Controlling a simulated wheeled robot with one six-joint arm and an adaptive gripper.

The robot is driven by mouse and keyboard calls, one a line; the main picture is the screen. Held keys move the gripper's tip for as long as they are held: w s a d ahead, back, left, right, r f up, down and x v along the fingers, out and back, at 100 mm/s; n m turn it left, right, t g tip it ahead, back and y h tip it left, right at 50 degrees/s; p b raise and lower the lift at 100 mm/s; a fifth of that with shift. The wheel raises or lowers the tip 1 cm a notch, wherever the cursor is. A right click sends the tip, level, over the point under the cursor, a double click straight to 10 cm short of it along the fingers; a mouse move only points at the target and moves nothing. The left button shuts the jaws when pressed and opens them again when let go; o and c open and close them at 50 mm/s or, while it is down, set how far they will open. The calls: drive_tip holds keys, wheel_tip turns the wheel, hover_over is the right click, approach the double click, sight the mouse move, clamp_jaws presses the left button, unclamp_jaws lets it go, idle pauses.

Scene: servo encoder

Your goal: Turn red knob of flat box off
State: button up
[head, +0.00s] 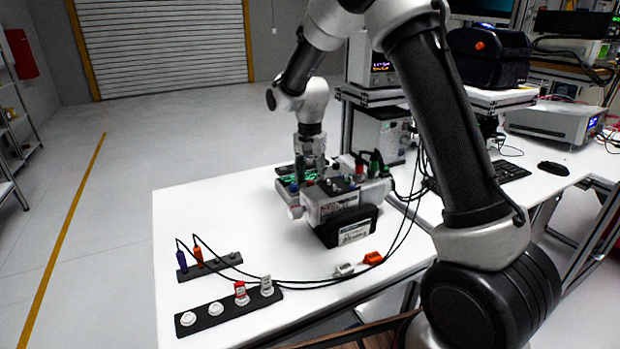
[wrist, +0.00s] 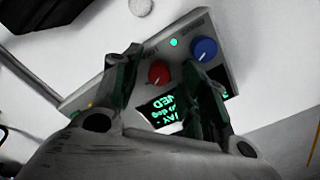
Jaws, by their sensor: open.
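The flat box (wrist: 150,45) is a light grey slab in the wrist view, with a green-lettered display, a lit green lamp, a blue knob (wrist: 205,49) and the red knob (wrist: 158,74). The red knob has a white pointer line and sits between my fingers. My gripper (wrist: 165,68) is open, one dark finger left of the red knob and one to its right, near the blue knob. I cannot tell whether either finger touches the knob. In the head view my gripper (head: 311,170) points down over the box, whose green display partly shows; the red knob is hard to make out there.
A device with a black front (head: 348,230) stands close by, cables trailing from it. Black strips with round sockets (head: 215,312) and orange and white connectors (head: 373,258) lie on the white table (head: 190,220). The table's left part is largely clear.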

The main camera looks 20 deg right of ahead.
drive_tip(key=shift+f, duration=0.1)
clamp_jaws()
drive_tip(key=shift+n, duration=0.3)
drive_tip(key=n, duration=1.1)
idle(0.4)
drive_tip(key=shift+n, duration=0.3)
